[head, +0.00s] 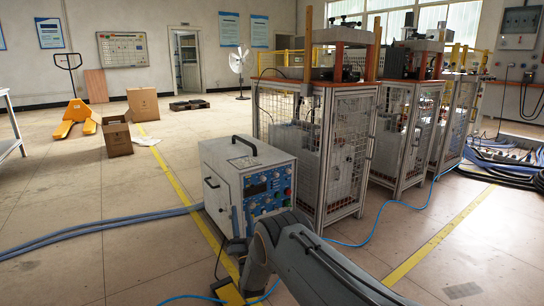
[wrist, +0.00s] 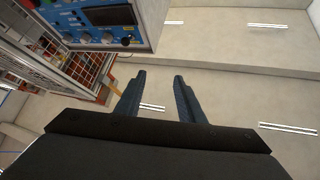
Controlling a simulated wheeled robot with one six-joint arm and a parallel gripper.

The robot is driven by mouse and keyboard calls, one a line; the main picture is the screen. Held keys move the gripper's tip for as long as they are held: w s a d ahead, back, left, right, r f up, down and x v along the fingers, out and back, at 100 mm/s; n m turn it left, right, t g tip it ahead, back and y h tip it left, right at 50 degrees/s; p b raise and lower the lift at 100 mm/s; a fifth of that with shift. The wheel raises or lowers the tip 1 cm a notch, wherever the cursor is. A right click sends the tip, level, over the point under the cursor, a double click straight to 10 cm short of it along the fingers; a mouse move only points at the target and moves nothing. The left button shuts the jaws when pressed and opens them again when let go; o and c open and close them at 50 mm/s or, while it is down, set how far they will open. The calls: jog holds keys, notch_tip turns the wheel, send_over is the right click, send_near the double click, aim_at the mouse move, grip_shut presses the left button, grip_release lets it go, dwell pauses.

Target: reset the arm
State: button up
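My gripper (wrist: 160,80) shows in the wrist view with its two dark blue fingers spread apart. Nothing is between them. My grey arm (head: 300,262) shows at the bottom middle of the head view, and my gripper cannot be made out there. The induction heater (head: 248,185) is a white box with a blue control panel, knobs and a black top handle. It stands on the floor in front of the cages. Its blue panel (wrist: 100,20) also shows at the top left of the wrist view, apart from the fingers.
Wire-mesh machine cages (head: 320,150) stand behind and right of the heater. Blue hoses (head: 100,225) run along the floor at left, and thick cables (head: 510,165) lie at right. A yellow pallet jack (head: 75,118) and cardboard boxes (head: 117,137) stand farther back. The left floor is mostly open.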

jog(key=w+a+r+n+g, duration=0.1)
jog(key=w+a+r+g, duration=0.15)
jog(key=a+r, duration=0.2)
jog(key=w+a+r+n+g, duration=0.1)
jog(key=a+r+g, duration=0.3)
jog(key=r, duration=0.2)
jog(key=s+a+r+n+g, duration=0.2)
jog(key=s+r+g, duration=0.45)
jog(key=s, duration=0.55)
jog(key=s+d+r+n+g+h, duration=0.1)
jog(key=s+d+g, duration=0.45)
jog(key=s, duration=1.15)
jog(key=s+d+r+n+g+h, duration=0.15)
jog(key=s+d, duration=0.65)
jog(key=s, duration=0.8)
jog(key=s+d+r+n+g+h, duration=0.15)
jog(key=s+d+g, duration=0.45)
jog(key=s, duration=1.1)
jog(key=d+r+m+h+p, duration=0.1)
jog(key=d+r+m+p, duration=0.2)
jog(key=d+r+p, duration=0.8)
jog(key=d+r+m+t+h+p, duration=0.1)
jog(key=d+r+m+p, duration=0.2)
jog(key=d+r+p, duration=0.7)
notch_tip(320, 180, up, 6)
jog(key=p, duration=1.6)
jog(key=shift+w+d+r+m+p, duration=0.25)
jog(key=shift+d+m+p, duration=0.1)
jog(key=shift+d+m, duration=0.05)
jog(key=shift+c, duration=0.5)
